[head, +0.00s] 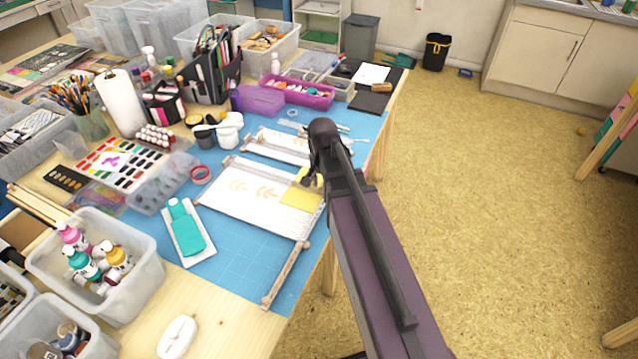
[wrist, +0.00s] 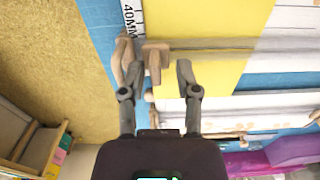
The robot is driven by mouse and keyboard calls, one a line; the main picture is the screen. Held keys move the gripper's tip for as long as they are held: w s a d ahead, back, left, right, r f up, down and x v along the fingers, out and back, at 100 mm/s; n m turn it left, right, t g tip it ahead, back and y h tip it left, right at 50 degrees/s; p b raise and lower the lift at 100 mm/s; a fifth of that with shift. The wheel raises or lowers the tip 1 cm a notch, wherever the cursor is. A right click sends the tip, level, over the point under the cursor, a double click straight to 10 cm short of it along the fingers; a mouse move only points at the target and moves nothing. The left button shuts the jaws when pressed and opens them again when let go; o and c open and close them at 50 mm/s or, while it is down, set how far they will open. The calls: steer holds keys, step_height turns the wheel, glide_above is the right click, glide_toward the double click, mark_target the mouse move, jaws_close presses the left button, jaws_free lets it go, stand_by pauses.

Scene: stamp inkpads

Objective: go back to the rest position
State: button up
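My gripper (head: 312,180) hangs over the right edge of the blue mat (head: 235,255), near a yellow sheet (head: 300,197). In the wrist view my gripper (wrist: 157,75) has its two fingers apart. A small wooden piece (wrist: 155,55) shows between and beyond the fingertips; I cannot tell whether it is a stamp or a rail end, and no grip on it shows. The yellow sheet (wrist: 220,25) lies beyond it. A white board with pale leaf prints (head: 235,190) lies left of my gripper in the head view.
A wooden rod (head: 286,275) lies near the table's front right. A teal item (head: 187,228) rests on a white tray. Tubs with bottles (head: 95,262) stand at left, a purple tray (head: 298,93) at the back.

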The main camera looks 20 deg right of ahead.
steer(key=shift+s, duration=0.2)
stand_by(0.5)
steer(key=shift+r, duration=0.15)
step_height(320, 180, up, 5)
steer(key=p, duration=0.5)
steer(key=s+a+r+n+p, duration=0.4)
steer(key=s+r+n+p, duration=0.1)
steer(key=s+n, duration=0.3)
steer(key=shift+s+a, duration=0.3)
steer(key=shift+r, duration=0.1)
stand_by(1.4)
